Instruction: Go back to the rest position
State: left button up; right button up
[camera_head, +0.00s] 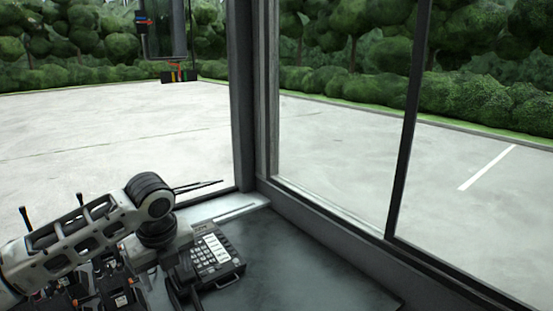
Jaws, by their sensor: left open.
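My left arm comes in from the left edge, over the dark desk (300,270). It bends at a round grey-and-black joint and drops toward the desk phone. My left gripper (178,278) is low at the wrist, beside the phone's left side, and is open. Its fingers are dark and hard to separate from the dark parts behind them. I cannot tell whether it touches the phone. The phone (215,258) is dark with pale keys and sits on the desk, partly hidden by my wrist. My right gripper does not show.
Dark equipment with levers (112,285) lies under my left arm. Thin dark prongs (200,186) show beyond the joint. Window frames (408,120) and a sill (340,228) bound the desk. The desk right of the phone is clear. Paving and hedges are outside.

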pick_arm(q)
jog(key=s+d+f+n+h, duration=0.4)
jog(key=s+d+f+n, duration=0.5)
jog(key=s+d+f, duration=0.4)
jog(key=s+a+f+n+t+y, duration=0.1)
jog(key=s+a+n, duration=0.5)
jog(key=s+n, duration=0.25)
jog(key=s+a+n+y, duration=0.2)
jog(key=s+a+n, duration=0.4)
jog(key=s+n, duration=0.25)
jog(key=w+d+f+t+h, duration=0.1)
jog(key=w+d+f+t, duration=0.1)
jog(key=w+f+t, duration=0.1)
jog(key=w+d+f+m+t+h, duration=0.1)
jog(key=w+d+f+t+h, duration=0.1)
jog(key=f, duration=0.4)
jog(key=shift+w+d+t, duration=0.45)
jog(key=shift+d+t, duration=0.05)
jog(key=shift+t, duration=0.4)
